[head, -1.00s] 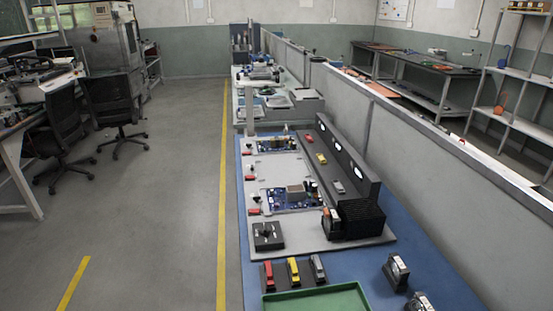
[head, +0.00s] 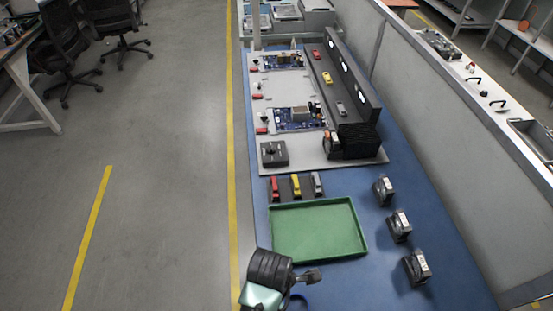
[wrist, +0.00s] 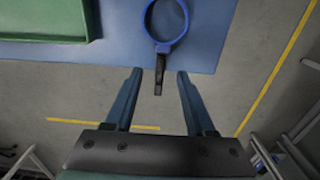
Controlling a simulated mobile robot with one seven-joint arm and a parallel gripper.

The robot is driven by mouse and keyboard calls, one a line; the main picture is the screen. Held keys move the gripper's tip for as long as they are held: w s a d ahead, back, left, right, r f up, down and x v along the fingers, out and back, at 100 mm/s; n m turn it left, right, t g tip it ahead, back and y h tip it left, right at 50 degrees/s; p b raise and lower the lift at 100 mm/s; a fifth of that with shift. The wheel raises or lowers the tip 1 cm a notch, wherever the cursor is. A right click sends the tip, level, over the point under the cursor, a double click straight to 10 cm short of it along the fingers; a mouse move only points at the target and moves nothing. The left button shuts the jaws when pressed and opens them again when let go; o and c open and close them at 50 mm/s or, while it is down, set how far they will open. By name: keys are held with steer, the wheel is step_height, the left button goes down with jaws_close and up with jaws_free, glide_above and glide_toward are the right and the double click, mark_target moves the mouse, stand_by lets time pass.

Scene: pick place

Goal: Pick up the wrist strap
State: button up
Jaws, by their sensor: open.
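The wrist strap is a blue ring (wrist: 163,45) with a short black tail (wrist: 158,85). In the wrist view the ring lies on the blue table (wrist: 120,20) near its edge, and the tail sticks out past the edge. My gripper (wrist: 159,74) is open, with one finger on each side of the tail in the picture. I cannot tell whether the fingers are at the tail's height. In the head view my arm's end is at the bottom, and a bit of blue beside it may be the strap, mostly hidden.
A green tray (head: 318,232) lies beside the strap. Red, yellow and grey tools (head: 295,187) lie behind it. Several dark devices (head: 398,226) stand along the right side. A grey board with circuit boards (head: 295,118) is farther back. Open floor is at the left.

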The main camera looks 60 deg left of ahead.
steer(key=shift+w+d+f, duration=0.1)
steer(key=shift+d+f, duration=0.05)
steer(key=shift+f, duration=1.4)
steer(key=shift+w+d+f, duration=0.1)
steer(key=shift+f, duration=1.4)
jaws_close()
